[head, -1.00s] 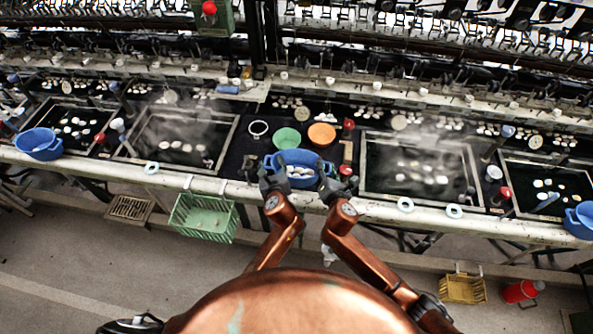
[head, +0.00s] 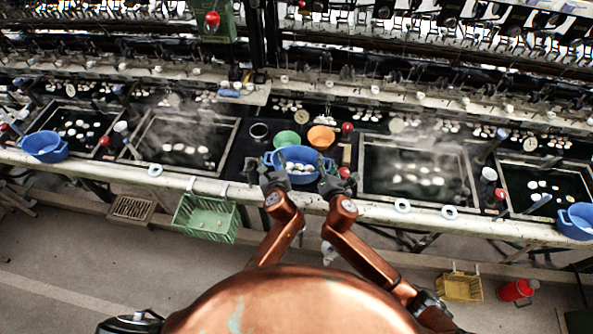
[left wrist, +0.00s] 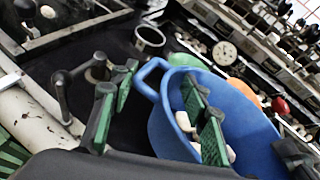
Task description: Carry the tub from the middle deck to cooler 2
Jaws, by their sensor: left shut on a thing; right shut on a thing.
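The blue tub (head: 297,181) is at the middle deck between two dark basins, with pale cocoons (head: 299,168) inside. My left gripper (head: 272,180) is shut on its left side and my right gripper (head: 329,182) on its right side. In the left wrist view, the tub (left wrist: 255,110) shows its handle and wall beside my left gripper's green-padded fingers (left wrist: 160,115). The tub looks level; whether it is clear of the deck is hard to tell. I cannot tell which place is cooler 2.
Green (head: 286,139) and orange (head: 321,136) bowls stand just behind the tub. Steaming basins lie left (head: 180,140) and right (head: 415,170). Other blue tubs stand far left (head: 45,147) and far right (head: 576,222). A green basket (head: 205,218) hangs on the front edge.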

